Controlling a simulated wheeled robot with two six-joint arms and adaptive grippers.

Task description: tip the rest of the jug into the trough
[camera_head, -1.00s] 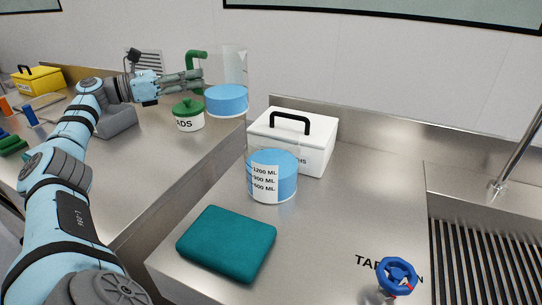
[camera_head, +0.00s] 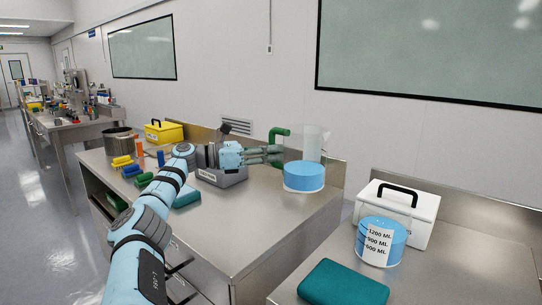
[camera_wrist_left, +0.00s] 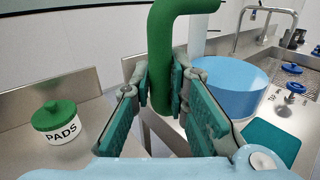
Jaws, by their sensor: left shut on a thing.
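The jug (camera_head: 304,178) is clear, with blue liquid in its lower part and a green handle (camera_head: 279,133). It stands upright in the head view, near the far bench's right end. My left gripper (camera_head: 272,153) is shut on the handle. The wrist view shows the green handle (camera_wrist_left: 160,65) between the fingers (camera_wrist_left: 165,95), with the blue liquid (camera_wrist_left: 228,88) to the right. I cannot tell whether the jug's base touches the bench. I cannot pick out the trough for certain. My right gripper is not in view.
A marked vessel (camera_head: 381,241) with blue contents stands before a white box (camera_head: 424,219), behind a teal pad (camera_head: 343,284). A gap separates the two benches. A PADS jar (camera_wrist_left: 60,122), blue valve wheels (camera_wrist_left: 295,88) and a tap (camera_wrist_left: 262,14) show in the wrist view.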

